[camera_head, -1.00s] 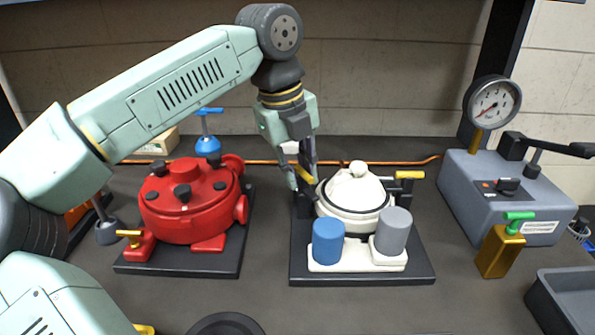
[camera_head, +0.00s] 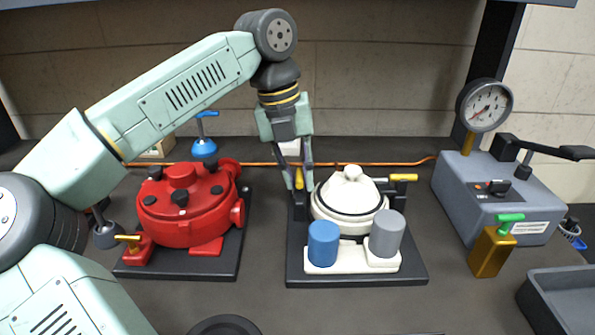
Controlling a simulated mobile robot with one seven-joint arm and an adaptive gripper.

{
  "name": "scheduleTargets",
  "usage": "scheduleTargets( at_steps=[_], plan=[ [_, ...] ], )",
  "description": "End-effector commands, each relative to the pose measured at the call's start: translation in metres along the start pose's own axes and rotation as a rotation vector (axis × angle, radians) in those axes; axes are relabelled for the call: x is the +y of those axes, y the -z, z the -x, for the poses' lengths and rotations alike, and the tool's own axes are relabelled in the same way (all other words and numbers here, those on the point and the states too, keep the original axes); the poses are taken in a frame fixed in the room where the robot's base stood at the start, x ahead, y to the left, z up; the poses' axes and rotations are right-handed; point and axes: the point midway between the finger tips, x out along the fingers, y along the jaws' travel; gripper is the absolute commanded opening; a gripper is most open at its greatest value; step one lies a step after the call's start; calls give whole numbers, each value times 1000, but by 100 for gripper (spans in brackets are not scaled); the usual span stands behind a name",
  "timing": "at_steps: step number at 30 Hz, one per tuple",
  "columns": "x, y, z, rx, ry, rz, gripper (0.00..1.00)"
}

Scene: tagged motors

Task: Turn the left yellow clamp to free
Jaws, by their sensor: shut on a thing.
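The left yellow clamp (camera_head: 299,179) stands at the left side of the white domed motor (camera_head: 349,203). My gripper (camera_head: 299,184) points down over it, with its fingers shut on the clamp. The clamp shows as a narrow, upright yellow strip between the fingers; the rest is hidden by them. The right yellow clamp (camera_head: 403,178) lies crosswise at the motor's right side, and nothing touches it. The motor sits on a black base plate (camera_head: 357,273).
A red motor (camera_head: 187,210) stands left, with a blue-handled valve (camera_head: 204,147) behind it. Blue (camera_head: 323,242) and grey (camera_head: 386,233) cylinders stand before the white motor. A grey gauge box (camera_head: 497,195) and a grey bin (camera_head: 562,300) are at right.

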Motion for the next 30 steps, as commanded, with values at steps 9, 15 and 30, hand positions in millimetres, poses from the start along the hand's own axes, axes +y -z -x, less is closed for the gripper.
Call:
scheduleTargets(
  at_steps=[9, 15, 30],
  plan=[
    [0, 0, 0, 0, 1, -5, 0],
    [0, 0, 0, 0, 1, -4, 27],
    [0, 0, 2, 0, 0, -3, 39]
  ],
)
